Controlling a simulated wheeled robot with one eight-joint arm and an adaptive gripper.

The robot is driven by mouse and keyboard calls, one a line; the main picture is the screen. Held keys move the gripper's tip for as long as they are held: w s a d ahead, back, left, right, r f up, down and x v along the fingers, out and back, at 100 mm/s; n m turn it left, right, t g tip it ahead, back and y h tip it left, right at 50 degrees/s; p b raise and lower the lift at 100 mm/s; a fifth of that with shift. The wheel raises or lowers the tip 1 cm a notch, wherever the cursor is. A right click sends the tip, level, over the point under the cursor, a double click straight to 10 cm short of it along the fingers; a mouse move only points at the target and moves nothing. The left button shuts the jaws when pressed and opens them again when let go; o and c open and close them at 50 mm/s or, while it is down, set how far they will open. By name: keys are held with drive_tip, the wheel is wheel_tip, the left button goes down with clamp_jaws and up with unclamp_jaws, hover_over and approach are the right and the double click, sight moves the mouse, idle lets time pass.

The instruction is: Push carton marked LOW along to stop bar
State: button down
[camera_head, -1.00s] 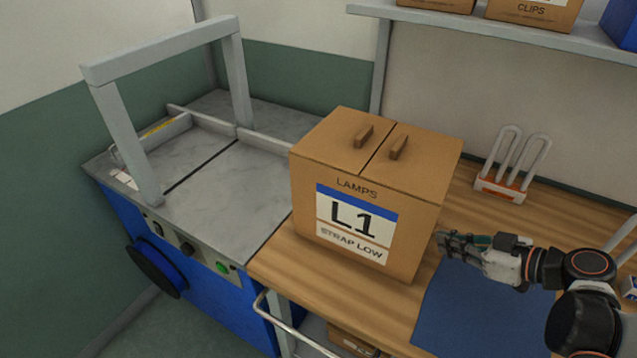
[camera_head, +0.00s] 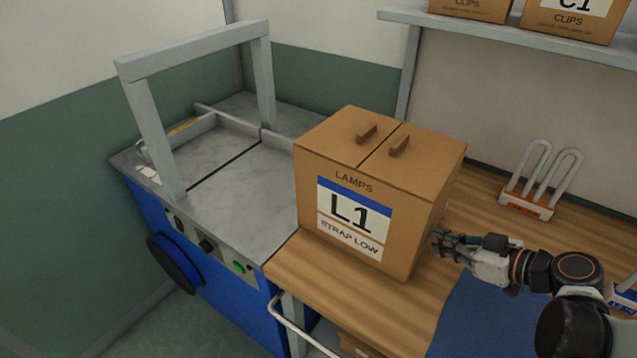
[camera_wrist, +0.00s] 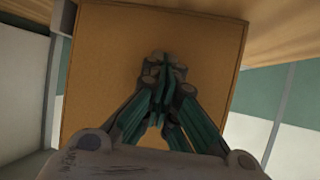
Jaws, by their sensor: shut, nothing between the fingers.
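The carton marked LAMPS, L1 and STRAP LOW (camera_head: 352,210) stands upright on the wooden bench, its left side at the steel table (camera_head: 225,205) of the blue machine. My gripper (camera_head: 438,240) is shut and empty, its fingertips at the carton's right side, low down; they look to be touching. In the wrist view the carton's plain brown side (camera_wrist: 105,75) fills the middle behind the shut fingers (camera_wrist: 168,70). A low bar with a yellow strip (camera_head: 186,129), seemingly the stop bar, crosses the machine's far left end, with bare steel between it and the carton.
A grey arch (camera_head: 150,125) spans the steel table between carton and bar. A low rail (camera_head: 278,140) runs along the table's back. A blue mat (camera_head: 490,310) and a white looped rack (camera_head: 535,185) are on the bench. Cartons (camera_head: 570,22) sit on a shelf above.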

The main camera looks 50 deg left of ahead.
drive_tip(key=shift+s+a+b, duration=0.25)
drive_tip(key=shift+s+a, duration=0.55)
drive_tip(key=shift+a, duration=3.2)
drive_tip(key=shift+s+a+b, duration=0.25)
drive_tip(key=shift+s+a, duration=0.6)
drive_tip(key=shift+a, duration=3.1)
drive_tip(key=shift+s+a+b, duration=0.25)
drive_tip(key=shift+s+a, duration=0.55)
drive_tip(key=shift+a, duration=3.2)
drive_tip(key=shift+w+d, duration=0.25)
drive_tip(key=shift+d, duration=0.75)
drive_tip(key=shift+w+d, duration=0.25)
drive_tip(key=shift+d, duration=0.75)
drive_tip(key=shift+w+d, duration=0.25)
drive_tip(key=shift+d, duration=0.75)
